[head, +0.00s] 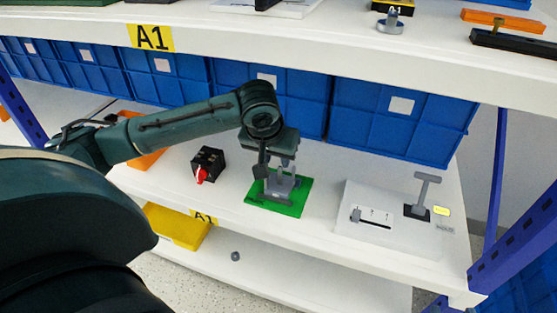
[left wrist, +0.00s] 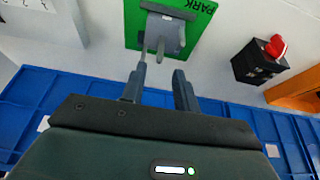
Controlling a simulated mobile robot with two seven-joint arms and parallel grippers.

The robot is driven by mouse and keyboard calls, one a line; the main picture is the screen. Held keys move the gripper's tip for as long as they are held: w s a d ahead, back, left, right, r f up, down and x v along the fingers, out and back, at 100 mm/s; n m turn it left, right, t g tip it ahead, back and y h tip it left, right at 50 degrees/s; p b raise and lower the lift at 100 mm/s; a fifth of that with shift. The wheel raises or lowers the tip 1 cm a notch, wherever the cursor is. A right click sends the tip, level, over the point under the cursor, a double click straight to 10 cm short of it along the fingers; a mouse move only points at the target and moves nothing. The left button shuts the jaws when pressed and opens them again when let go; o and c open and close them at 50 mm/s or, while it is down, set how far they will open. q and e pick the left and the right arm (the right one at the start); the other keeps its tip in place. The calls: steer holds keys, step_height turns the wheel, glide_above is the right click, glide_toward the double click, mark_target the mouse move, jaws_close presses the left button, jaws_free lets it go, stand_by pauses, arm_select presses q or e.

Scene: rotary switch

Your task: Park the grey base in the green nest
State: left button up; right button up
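The grey base (head: 281,186) stands over the green nest (head: 295,206) on the middle shelf, with part of it hidden behind my gripper. In the left wrist view the grey base (left wrist: 164,32) lies over the green nest (left wrist: 133,20), beside the word PARK, with a short peg pointing towards my fingers. I cannot tell whether it is fully seated. My left gripper (head: 275,168) is right above the base. In the left wrist view my left gripper (left wrist: 160,72) has its fingers apart, with nothing clearly held between them. My right gripper is not in view.
A black box (head: 208,163) with a red knob (head: 201,174) stands left of the nest. A white panel (head: 390,230) with a grey T-shaped handle (head: 425,188) stands to the right. Blue bins (head: 395,120) line the back, and the upper shelf (head: 350,42) overhangs them.

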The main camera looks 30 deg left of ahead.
arm_select(q)
steer(key=s+d+f+m+t+h, duration=0.2)
steer(key=s+d+m+h, duration=0.15)
steer(key=d, duration=0.55)
steer(key=s+d+f+m+t+h, duration=0.1)
steer(key=s+d+f+m+h, duration=0.2)
steer(key=d, duration=0.6)
steer(key=s+r+m+t, duration=0.2)
steer(key=s+r+t, duration=0.1)
steer(key=s+t, duration=0.4)
steer(key=shift+s+p, duration=0.45)
steer(key=shift+s, duration=0.05)
arm_select(e)
steer(key=shift+s+d+f+g+h, duration=0.1)
steer(key=shift+s+d+g+h, duration=0.05)
steer(key=shift+g+h, duration=0.3)
